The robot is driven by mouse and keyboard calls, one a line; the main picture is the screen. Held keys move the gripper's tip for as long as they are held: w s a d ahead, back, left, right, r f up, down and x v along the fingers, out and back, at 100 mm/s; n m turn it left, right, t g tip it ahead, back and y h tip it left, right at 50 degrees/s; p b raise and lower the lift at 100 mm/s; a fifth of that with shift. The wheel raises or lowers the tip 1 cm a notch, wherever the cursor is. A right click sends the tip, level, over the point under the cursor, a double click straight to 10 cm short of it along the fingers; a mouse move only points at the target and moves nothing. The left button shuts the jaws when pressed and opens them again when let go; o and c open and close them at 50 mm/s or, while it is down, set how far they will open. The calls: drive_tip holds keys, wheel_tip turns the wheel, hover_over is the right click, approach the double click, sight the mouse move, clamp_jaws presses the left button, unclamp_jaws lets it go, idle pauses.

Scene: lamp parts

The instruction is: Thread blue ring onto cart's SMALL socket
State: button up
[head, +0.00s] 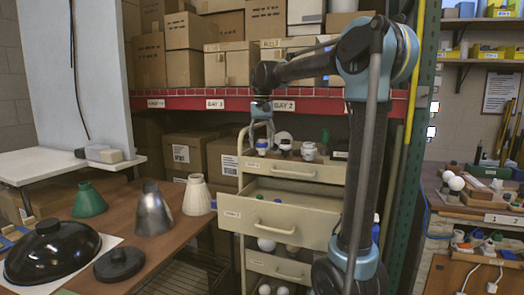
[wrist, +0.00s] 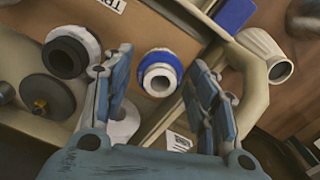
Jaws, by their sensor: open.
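A blue ring (wrist: 161,55) sits around a white socket (wrist: 158,81) with a dark hole, seen between my fingers in the wrist view. How far down it sits is hard to tell. In the head view this white-and-blue piece (head: 262,146) stands at the left end of the cart's (head: 297,171) top. My gripper (head: 262,134) points down just above it. In the wrist view the gripper (wrist: 160,62) is open, with a finger on each side of the ring and visible gaps. A larger white socket with a dark opening (wrist: 68,55) is to the left.
A dark disc with a brass centre (wrist: 42,98) is beside the larger socket. A table at left holds a white shade (head: 197,196), a metal shade (head: 153,210), a green shade (head: 88,201) and a black dome (head: 50,253).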

drive_tip(key=n, duration=0.5)
drive_tip(key=c, duration=1.1)
drive_tip(key=m, duration=0.3)
drive_tip(key=shift+m, duration=0.3)
drive_tip(key=shift+c, duration=0.2)
drive_tip(key=m, duration=0.3)
drive_tip(key=shift+f, duration=0.1)
drive_tip(key=shift+m, duration=0.3)
drive_tip(key=shift+m, duration=0.4)
drive_tip(key=m, duration=0.3)
drive_tip(key=shift+m, duration=1.3)
